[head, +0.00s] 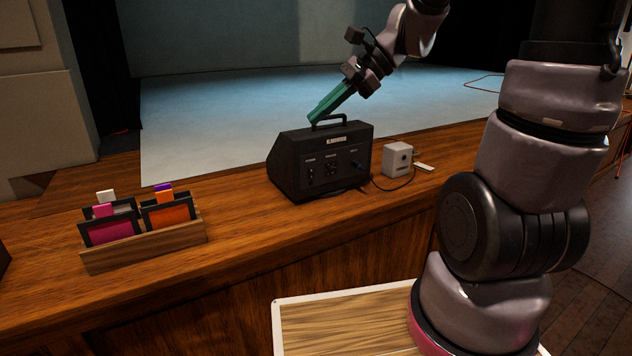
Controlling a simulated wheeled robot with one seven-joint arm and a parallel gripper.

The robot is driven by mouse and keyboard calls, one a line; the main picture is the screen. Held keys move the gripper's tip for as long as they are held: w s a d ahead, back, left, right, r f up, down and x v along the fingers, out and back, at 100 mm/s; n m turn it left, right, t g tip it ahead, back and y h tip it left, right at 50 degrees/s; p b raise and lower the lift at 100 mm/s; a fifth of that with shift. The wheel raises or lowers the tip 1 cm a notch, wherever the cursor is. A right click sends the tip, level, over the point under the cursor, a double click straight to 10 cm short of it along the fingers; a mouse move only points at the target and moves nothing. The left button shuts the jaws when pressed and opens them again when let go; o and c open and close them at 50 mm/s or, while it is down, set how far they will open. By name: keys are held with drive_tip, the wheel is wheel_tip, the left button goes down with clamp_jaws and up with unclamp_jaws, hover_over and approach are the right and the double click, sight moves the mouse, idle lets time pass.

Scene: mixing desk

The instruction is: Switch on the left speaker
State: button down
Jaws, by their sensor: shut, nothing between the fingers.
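A black speaker-like box (298,178) with a carrying handle on top stands on the wooden desk, its front panel with small knobs and switches facing me. A small label sits near its upper front edge, too small to read. Which control is the power switch, and its position, cannot be told. My gripper (312,119), with green fingers, is shut and empty. It points down and left at the top of the box, by the handle; whether it touches cannot be told. No second box like it is clearly in view.
A wooden rack (150,248) holds several framed coloured cards at the left. The desk (235,225) is clear between rack and black box.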

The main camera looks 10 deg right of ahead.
sight(312, 178)
drive_tip(key=w+f+m+t+y, duration=0.35)
drive_tip(key=w+f+m, duration=0.25)
drive_tip(key=w+m, duration=0.4)
drive_tip(key=w+f+m+t+y, duration=0.2)
drive_tip(key=w+f+m+t, duration=0.3)
drive_tip(key=w+m, duration=0.4)
drive_tip(key=w+d+f+m+t+h, duration=0.3)
drive_tip(key=d+f+m+h, duration=0.1)
drive_tip(key=f+m, duration=0.4)
drive_tip(key=w+d+f+m+t+h, duration=0.3)
drive_tip(key=d+f+m+h, duration=0.2)
drive_tip(key=f, duration=0.8)
drive_tip(key=d+m, duration=0.1)
drive_tip(key=m, duration=0.2)
drive_tip(key=shift+d+f+m, duration=0.3)
drive_tip(key=shift+d+m, duration=0.05)
drive_tip(key=shift+m, duration=0.05)
drive_tip(key=shift+h, duration=0.25)
drive_tip(key=x, duration=1.4)
drive_tip(key=shift+a, duration=0.1)
